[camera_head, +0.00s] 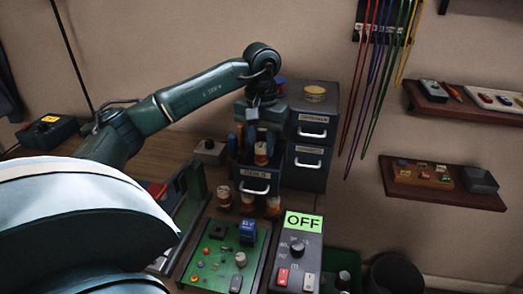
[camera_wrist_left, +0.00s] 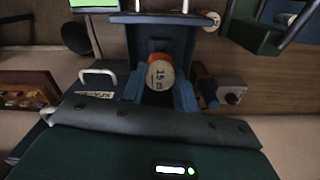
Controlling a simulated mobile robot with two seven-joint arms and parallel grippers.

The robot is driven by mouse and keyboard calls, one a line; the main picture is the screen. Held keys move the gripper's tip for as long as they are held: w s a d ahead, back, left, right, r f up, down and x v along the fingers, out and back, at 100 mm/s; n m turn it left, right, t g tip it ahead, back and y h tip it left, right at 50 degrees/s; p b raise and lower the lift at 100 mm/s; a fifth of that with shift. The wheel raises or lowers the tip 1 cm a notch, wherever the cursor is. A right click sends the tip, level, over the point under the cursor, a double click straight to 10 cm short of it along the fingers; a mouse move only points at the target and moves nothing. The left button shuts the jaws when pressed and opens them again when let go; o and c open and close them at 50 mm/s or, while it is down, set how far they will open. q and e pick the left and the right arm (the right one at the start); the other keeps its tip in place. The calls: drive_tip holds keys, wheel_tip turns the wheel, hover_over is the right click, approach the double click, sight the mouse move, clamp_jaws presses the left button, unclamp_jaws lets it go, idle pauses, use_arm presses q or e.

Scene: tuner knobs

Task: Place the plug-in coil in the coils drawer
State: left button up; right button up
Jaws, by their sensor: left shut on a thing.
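The plug-in coil (camera_head: 261,158) is a small cylinder with orange-brown sides and a pale top. In the left wrist view, its top (camera_wrist_left: 159,75) reads "15 m". My left gripper (camera_head: 262,143) points down and is shut on the coil, with a blue finger on each side (camera_wrist_left: 160,92). The open coils drawer (camera_head: 255,186) has a dark blue front with a label and a pale handle; its front also shows in the left wrist view (camera_wrist_left: 165,19). The coil is over the drawer, behind its front; I cannot tell whether it touches the drawer floor. My right gripper is out of view.
A dark cabinet (camera_head: 307,158) with closed, labelled drawers stands to the right of the coils drawer. Several similar coils (camera_head: 248,201) stand in front of and below the drawer. A green circuit board (camera_head: 217,262) and a control box reading OFF (camera_head: 297,250) lie nearer.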

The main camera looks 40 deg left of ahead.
sight(261, 145)
use_arm(q)
wheel_tip(261, 145, down, 2)
drive_tip(key=shift+f, duration=0.1)
drive_tip(key=shift+f+b, duration=0.4)
drive_tip(key=shift+f, duration=0.2)
drive_tip(key=o, duration=0.8)
drive_tip(key=shift+o, duration=1.3)
drive_tip(key=shift+r, duration=0.1)
